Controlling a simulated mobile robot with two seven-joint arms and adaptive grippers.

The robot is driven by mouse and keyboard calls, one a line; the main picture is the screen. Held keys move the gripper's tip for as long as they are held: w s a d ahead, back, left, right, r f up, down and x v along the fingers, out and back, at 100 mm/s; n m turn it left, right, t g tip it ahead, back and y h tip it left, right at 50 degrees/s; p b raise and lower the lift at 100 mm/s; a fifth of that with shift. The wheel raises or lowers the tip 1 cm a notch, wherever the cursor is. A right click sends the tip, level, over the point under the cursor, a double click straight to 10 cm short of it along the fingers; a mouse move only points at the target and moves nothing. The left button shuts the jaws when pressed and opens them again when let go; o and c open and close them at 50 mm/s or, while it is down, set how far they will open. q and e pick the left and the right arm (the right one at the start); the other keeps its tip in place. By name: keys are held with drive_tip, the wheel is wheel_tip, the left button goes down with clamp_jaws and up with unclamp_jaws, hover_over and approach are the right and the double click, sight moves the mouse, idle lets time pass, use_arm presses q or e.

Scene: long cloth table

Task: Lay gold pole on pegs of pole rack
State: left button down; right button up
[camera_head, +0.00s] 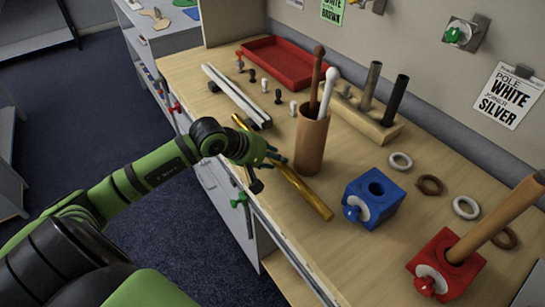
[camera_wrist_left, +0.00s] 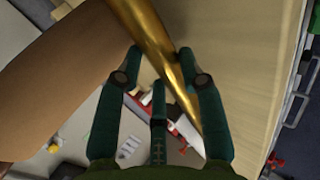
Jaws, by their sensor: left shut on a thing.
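The gold pole (camera_head: 302,192) is a long shiny rod slanting along the table's front edge. My left gripper (camera_head: 268,158) is around it, partway along its length. In the left wrist view the gold pole (camera_wrist_left: 160,45) runs between the fingers of my left gripper (camera_wrist_left: 161,52), which is shut on it. In the head view the hand hides part of the pole. A low rack with dark end supports (camera_head: 262,122) and pale and dark bars lying along it stands beyond the hand; I cannot clearly make out its pegs. My right gripper is not in view.
A brown cylinder (camera_head: 311,142) holding upright sticks stands close beside the hand. Behind are a red tray (camera_head: 285,63), several small knobs and a wooden block (camera_head: 345,112) with upright rods. Blue (camera_head: 374,197) and red (camera_head: 446,266) blocks and several rings lie to the right.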

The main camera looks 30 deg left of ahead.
use_arm(q)
drive_tip(key=c, duration=0.8)
unclamp_jaws()
drive_tip(key=shift+r, duration=0.1)
drive_tip(key=shift+r+p, duration=0.2)
drive_tip(key=shift+p, duration=0.1)
drive_tip(key=shift+r+p, duration=0.75)
drive_tip(key=shift+p, duration=0.3)
drive_tip(key=shift+s+a+r+b, duration=0.2)
drive_tip(key=shift+s+a+b, duration=0.15)
drive_tip(key=shift+s+b, duration=0.4)
drive_tip(key=shift+b+v, duration=0.75)
drive_tip(key=shift+v, duration=4.3)
drive_tip(key=shift+d, duration=0.2)
